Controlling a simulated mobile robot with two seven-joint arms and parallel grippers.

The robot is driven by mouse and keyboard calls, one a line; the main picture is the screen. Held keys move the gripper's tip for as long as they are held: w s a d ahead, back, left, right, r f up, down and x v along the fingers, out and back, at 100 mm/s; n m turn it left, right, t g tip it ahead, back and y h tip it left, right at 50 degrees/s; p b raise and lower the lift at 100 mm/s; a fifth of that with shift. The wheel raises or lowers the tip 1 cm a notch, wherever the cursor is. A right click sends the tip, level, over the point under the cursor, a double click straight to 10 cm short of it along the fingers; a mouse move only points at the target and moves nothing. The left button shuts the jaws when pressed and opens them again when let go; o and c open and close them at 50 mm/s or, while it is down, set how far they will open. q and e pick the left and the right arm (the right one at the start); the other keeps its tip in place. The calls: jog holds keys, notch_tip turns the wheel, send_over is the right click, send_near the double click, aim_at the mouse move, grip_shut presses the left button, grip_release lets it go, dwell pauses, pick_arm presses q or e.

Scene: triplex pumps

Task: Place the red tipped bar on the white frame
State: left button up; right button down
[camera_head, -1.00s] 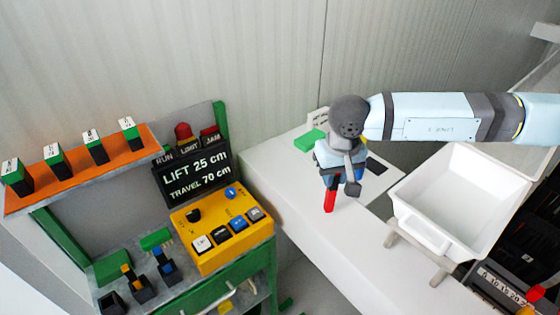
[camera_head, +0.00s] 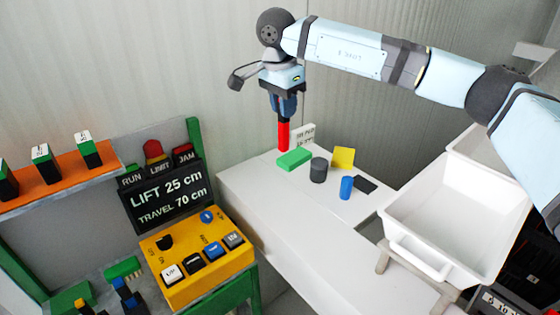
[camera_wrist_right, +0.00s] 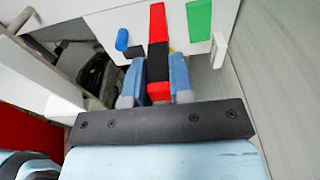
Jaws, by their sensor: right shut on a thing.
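My right gripper (camera_head: 284,110) is shut on the red tipped bar (camera_head: 284,136), which hangs upright below it above the far left part of the white worktop. In the right wrist view the bar (camera_wrist_right: 157,24) lies between the two blue fingers (camera_wrist_right: 158,78), with a red end, a black middle and red again near the palm. I cannot single out a white frame with certainty; a small white upright piece with lettering (camera_head: 304,134) stands at the back of the worktop, just right of the bar. My left gripper is not in view.
On the white worktop (camera_head: 300,235) are a green block (camera_head: 294,158), a dark cylinder (camera_head: 318,171), a yellow piece (camera_head: 343,157), a blue cylinder (camera_head: 346,188) and a black flat piece (camera_head: 366,184). A white bin (camera_head: 440,215) stands right. A yellow control box (camera_head: 200,265) stands left.

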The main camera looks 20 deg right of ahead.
aim_at(283, 151)
notch_tip(283, 151, down, 9)
jog(key=shift+r+p, duration=0.2)
jog(key=shift+p, duration=0.25)
jog(key=shift+f, duration=2.35)
jog(key=shift+f, duration=0.1)
jog(key=c, duration=1)
grip_release()
jog(key=shift+f, duration=0.1)
